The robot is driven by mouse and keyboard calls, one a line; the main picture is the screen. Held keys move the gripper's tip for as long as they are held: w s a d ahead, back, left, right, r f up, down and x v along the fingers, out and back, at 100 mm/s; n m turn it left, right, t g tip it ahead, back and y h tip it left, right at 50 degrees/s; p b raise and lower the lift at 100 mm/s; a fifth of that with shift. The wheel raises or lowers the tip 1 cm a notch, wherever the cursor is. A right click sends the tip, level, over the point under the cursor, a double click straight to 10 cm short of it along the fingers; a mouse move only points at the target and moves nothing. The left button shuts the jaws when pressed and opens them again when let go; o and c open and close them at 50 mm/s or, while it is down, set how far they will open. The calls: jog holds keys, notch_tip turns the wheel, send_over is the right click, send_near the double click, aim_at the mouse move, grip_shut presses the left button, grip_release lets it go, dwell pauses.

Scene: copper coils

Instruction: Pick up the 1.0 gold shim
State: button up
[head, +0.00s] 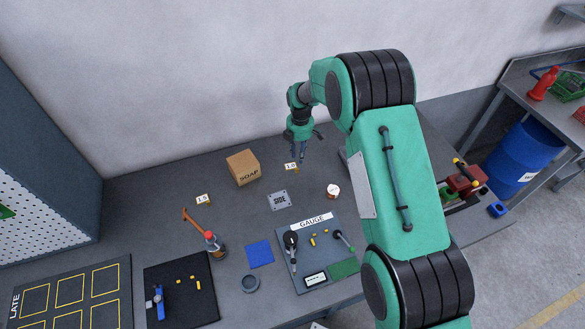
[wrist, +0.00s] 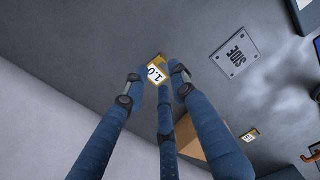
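The 1.0 gold shim (wrist: 160,57) is a small gold piece at a white label reading 1.0 (wrist: 156,73). In the head view, the label (head: 290,166) stands on the grey table near the back wall, with gold (head: 296,171) at its right side. My gripper (head: 300,156) hangs fingers-down just above and beside it. In the wrist view, the fingers of my gripper (wrist: 156,80) are spread, with the label between their tips and nothing held. The middle finger partly covers the area below the label. I cannot tell the height gap.
A SOAP box (head: 243,168) stands to the left. A SIDE plate (head: 279,199) lies in front. Another label (head: 203,199) with gold is further left. A white round item (head: 333,191) and the GAUGE board (head: 318,250) are nearer. The table between is clear.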

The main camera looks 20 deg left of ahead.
aim_at(291, 167)
jog(key=shift+f, duration=1.85)
jog(key=shift+s+f, duration=0.1)
jog(key=shift+f, duration=2.5)
jog(key=shift+c, duration=0.5)
grip_shut()
